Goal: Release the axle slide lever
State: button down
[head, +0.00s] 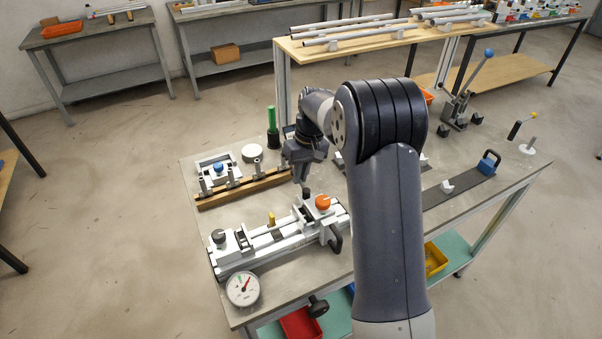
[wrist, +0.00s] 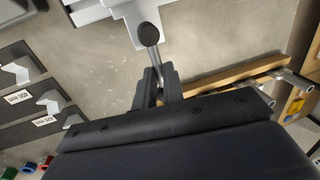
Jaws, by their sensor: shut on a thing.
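The frame jig (head: 240,258) is a long pale metal fixture on the grey bench. An orange knob (head: 323,202) sits on its right end. The slide lever shows in the wrist view as a thin metal rod with a black ball knob (wrist: 149,35); its small dark knob (head: 306,192) also shows in the head view beside the orange knob. My gripper (head: 303,180) points down over that end of the jig. In the wrist view its dark fingers (wrist: 158,92) are closed around the lever's rod. The fingers hide part of the rod.
A round dial gauge (head: 243,289) lies at the jig's near left. A wooden rail with clamps (head: 243,190) and a green-handled tool (head: 272,125) stand behind the jig. A tall blue-knobbed lever press (head: 470,95) stands at the far right. My arm hides the bench's middle.

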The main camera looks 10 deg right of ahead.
jog(key=c, duration=1.5)
grip_release()
jog(key=shift+r, duration=0.1)
notch_tip(320, 180, up, 10)
jog(key=d, duration=0.2)
jog(key=shift+w+r+b, duration=0.25)
jog(key=shift+w+b, duration=0.15)
jog(key=shift+b, duration=0.05)
jog(key=f, duration=0.3)
jog(key=a+f, duration=0.1)
jog(key=f, duration=0.3)
jog(key=a+f+p, duration=0.1)
jog(key=f, duration=0.2)
jog(key=shift+s+f, duration=0.3)
jog(key=shift+s, duration=0.1)
